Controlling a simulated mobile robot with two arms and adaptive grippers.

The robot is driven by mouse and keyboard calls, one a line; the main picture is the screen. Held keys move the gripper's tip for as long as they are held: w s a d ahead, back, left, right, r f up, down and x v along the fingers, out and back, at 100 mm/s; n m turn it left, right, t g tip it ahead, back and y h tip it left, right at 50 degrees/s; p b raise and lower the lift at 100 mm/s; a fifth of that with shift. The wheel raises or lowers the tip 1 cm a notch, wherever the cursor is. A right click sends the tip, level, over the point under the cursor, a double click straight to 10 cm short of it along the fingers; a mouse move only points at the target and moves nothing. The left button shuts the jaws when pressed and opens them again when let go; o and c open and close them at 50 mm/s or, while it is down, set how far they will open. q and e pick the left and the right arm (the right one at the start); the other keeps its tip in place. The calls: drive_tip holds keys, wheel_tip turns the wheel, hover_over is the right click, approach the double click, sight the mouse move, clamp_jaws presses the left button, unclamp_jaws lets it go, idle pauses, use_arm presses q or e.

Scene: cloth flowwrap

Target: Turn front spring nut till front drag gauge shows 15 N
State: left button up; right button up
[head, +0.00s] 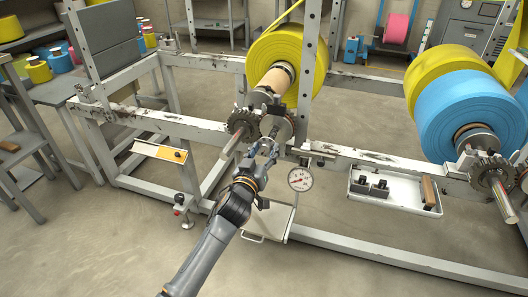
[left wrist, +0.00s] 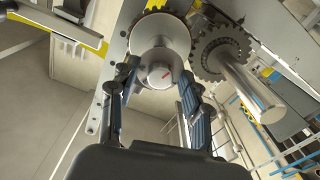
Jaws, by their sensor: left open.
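The front drag gauge (head: 300,179) is a round white dial with a red needle, hanging below the frame rail; its numbers are too small to read. The front spring nut (left wrist: 160,76) appears in the left wrist view as a round metal end with a red mark, in front of a metal disc (left wrist: 160,34) with a toothed rim. My left gripper (head: 266,150) is open, its fingers on either side of the nut; contact cannot be told. In the head view the gripper largely hides the nut. My right gripper is not in view.
A toothed wheel with a bare shaft (left wrist: 255,93) stands close right of the fingers in the left wrist view. A yellow roll (head: 285,62) is behind the rail, blue roll (head: 465,110) at right. A white tray (head: 358,198) hangs on the rail. Floor is clear at front.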

use_arm(q)
clamp_jaws()
